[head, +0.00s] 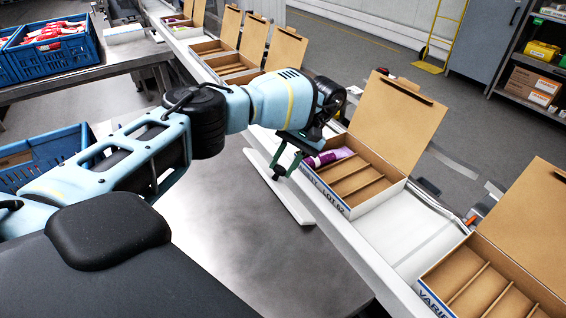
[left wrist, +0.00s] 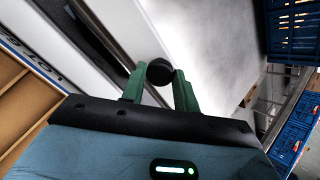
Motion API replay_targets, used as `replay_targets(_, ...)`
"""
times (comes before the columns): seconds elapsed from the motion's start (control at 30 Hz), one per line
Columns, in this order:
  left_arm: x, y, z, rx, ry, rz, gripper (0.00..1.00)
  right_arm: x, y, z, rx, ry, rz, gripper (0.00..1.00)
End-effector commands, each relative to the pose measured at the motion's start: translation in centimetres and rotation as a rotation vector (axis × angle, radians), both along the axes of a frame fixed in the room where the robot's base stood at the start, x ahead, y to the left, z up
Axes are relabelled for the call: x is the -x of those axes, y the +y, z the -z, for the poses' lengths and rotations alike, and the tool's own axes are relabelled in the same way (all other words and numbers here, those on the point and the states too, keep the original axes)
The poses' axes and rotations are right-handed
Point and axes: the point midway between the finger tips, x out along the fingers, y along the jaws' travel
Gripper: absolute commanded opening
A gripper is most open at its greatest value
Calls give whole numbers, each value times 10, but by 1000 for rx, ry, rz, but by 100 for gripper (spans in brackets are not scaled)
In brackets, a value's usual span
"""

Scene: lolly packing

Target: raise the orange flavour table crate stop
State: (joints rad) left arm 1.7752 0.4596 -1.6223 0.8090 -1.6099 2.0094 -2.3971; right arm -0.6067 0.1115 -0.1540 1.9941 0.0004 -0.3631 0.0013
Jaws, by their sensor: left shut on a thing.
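My left gripper (head: 287,166) is low beside the near edge of the conveyor, by an open carton. In the left wrist view its green fingers (left wrist: 159,88) are shut on a round black knob (left wrist: 159,70), one finger on each side. The knob appears to be the handle of the crate stop; what it is fixed to is hidden. A long white bar (head: 296,205) lies below the gripper along the conveyor's near side; I cannot tell whether the knob belongs to it. My right gripper is not in view.
The open carton (head: 345,205) with dividers holds a purple lolly (head: 330,157). Another open carton (head: 432,283) stands nearer on the conveyor (head: 400,240). Blue crates (head: 48,52) are at the left. The steel table (head: 240,250) below my arm is bare.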

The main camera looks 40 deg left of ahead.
Motion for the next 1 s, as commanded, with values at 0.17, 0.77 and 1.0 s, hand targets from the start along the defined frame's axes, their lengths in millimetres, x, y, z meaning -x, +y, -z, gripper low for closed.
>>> replay_targets(0.17, -1, 0, -2, -3, 3, -1, 8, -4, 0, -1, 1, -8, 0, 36)
replay_targets(0.77, -1, 0, -1, -3, 4, 0, 52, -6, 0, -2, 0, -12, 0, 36)
replay_targets(1.0, -3, -1, -3, -4, 5, 0, 52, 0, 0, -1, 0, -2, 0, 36)
